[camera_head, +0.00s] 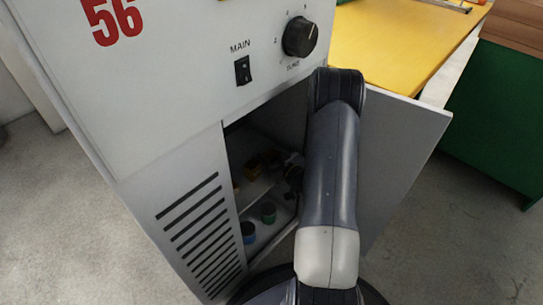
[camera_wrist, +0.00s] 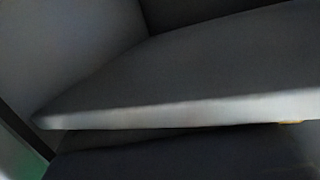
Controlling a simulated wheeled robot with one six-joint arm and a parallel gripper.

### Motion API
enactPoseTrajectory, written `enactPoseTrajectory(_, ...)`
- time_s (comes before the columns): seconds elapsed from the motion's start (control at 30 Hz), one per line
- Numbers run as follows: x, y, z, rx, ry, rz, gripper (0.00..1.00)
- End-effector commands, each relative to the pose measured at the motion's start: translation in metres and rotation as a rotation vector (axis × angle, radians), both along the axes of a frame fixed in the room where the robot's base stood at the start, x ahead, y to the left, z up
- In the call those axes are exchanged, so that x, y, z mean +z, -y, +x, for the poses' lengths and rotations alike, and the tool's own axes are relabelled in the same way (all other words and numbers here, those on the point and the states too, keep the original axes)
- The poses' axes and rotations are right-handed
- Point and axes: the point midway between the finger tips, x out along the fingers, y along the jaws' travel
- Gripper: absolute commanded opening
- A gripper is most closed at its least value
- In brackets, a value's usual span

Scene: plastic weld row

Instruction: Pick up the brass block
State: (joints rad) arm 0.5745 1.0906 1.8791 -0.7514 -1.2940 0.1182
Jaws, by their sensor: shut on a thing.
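My gripper (camera_head: 284,165) is inside the open cabinet, at the level of the upper shelf. It is dark, small in the head view and partly hidden by my own arm. It is shut on a brownish-yellow piece (camera_head: 272,157) at its tip, which I take for the brass block; its outline is hard to make out in the shade. The wrist view shows neither the fingers nor a clear block, only a grey shelf edge and a small yellowish sliver (camera_wrist: 290,122) under it at the right.
The grey cabinet (camera_head: 130,130) has its door (camera_head: 405,150) open to the right. Another brownish item (camera_head: 253,164) sits on the upper shelf. The shelf edge (camera_wrist: 180,112) crosses close before the wrist camera.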

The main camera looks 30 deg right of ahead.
Motion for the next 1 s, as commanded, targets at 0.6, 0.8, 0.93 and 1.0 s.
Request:
enactPoseTrajectory(0.6, 0.001, 0.0, 0.0, 0.0, 0.001, 0.0, 0.06)
enactPoseTrajectory(0.8, 0.012, 0.0, 0.0, 0.0, 0.002, -0.001, 0.06)
enactPoseTrajectory(0.93, 0.03, 0.0, 0.0, 0.0, 0.002, -0.002, 0.06)
enactPoseTrajectory(1.0, 0.042, 0.0, 0.0, 0.0, 0.003, -0.002, 0.06)
